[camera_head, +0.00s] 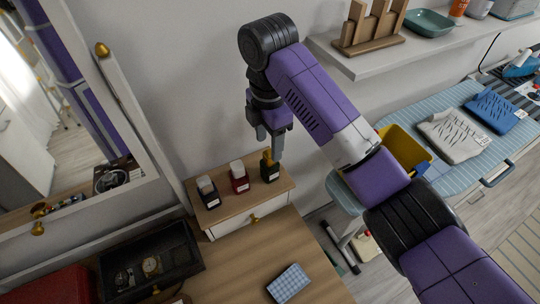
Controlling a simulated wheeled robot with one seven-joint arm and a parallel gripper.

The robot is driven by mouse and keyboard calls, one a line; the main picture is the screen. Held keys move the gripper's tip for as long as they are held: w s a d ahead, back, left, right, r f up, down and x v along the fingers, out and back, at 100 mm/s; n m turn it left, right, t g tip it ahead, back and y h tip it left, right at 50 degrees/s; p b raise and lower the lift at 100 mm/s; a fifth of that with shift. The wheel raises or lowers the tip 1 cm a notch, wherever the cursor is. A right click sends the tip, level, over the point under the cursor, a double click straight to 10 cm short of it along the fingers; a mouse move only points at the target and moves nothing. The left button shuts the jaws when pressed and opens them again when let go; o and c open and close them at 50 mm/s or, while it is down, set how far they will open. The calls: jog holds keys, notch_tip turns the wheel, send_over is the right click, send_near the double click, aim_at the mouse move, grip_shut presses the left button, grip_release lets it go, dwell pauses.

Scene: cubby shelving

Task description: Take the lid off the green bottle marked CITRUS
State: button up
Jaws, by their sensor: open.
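A dark green bottle (271,174) stands upright at the right end of a small wooden shelf top, with a pale label too small to read. Its gold-coloured lid (266,157) is on it. A red bottle (240,184) with a white lid stands in the middle, and a dark bottle (209,198) with a pale lid stands at the left. My gripper (271,147) points down just above the green bottle, open and empty. One finger comes close to the lid in the picture; I cannot tell whether they touch.
A mirror (60,110) stands at the left. A wall shelf (365,66) with a wooden rack is at upper right.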

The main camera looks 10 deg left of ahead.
notch_tip(320, 180, down, 4)
jog(key=shift+d+f+p, duration=0.1)
jog(key=shift+f+p, duration=0.15)
jog(key=shift+p, duration=0.3)
grip_shut()
jog(key=shift+r, duration=0.1)
notch_tip(320, 180, up, 20)
jog(key=p, duration=0.2)
jog(key=shift+r+p, duration=0.1)
jog(key=shift+p, duration=0.6)
dwell(0.4)
